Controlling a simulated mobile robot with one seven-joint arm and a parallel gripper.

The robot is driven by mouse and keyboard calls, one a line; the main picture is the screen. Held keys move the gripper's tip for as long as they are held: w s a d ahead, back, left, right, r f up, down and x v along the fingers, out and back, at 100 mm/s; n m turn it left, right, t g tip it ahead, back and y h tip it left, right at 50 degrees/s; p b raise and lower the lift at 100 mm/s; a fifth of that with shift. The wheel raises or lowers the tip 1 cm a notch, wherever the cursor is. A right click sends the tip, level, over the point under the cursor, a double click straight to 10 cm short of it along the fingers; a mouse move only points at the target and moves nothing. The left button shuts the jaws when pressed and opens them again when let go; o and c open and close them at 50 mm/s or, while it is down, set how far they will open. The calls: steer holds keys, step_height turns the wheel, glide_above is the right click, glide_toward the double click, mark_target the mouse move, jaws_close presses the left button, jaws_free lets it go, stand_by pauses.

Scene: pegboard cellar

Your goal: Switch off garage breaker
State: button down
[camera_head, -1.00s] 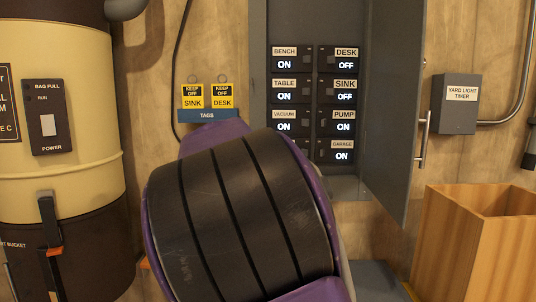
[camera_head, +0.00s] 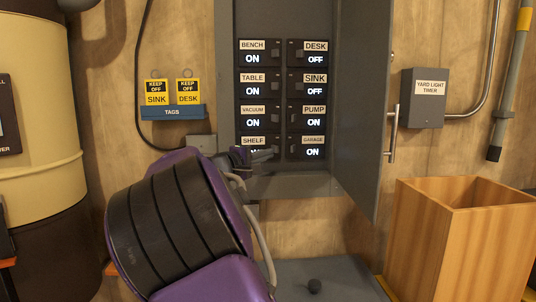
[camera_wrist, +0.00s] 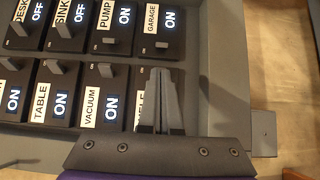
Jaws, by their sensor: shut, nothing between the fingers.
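The garage breaker (camera_head: 307,148) is at the bottom right of the open breaker panel, and its display reads ON. It also shows in the wrist view (camera_wrist: 157,30), with its small lever on the dark face. My gripper (camera_head: 268,155) is shut and empty, in front of the lower panel. It covers part of the shelf breaker (camera_head: 253,141), whose reading is mostly hidden. In the wrist view my closed fingertips (camera_wrist: 160,73) point toward the garage lever and appear just short of it. I cannot tell whether they touch anything.
Pump (camera_head: 313,115), vacuum, table and bench read ON; desk and sink (camera_head: 315,84) read OFF. The panel door (camera_head: 362,110) stands open at right. Keep-off tags (camera_head: 172,92) hang at left. A wooden bin (camera_head: 440,240) stands lower right.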

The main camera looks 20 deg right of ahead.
mark_target(289, 148)
steer(key=p+x, duration=0.1)
steer(key=x, duration=0.6)
steer(key=shift+w+d, duration=0.25)
steer(key=shift+s+t+y, duration=0.2)
steer(key=shift+t+y, duration=0.1)
steer(key=shift+t, duration=0.1)
steer(key=shift+n, duration=0.3)
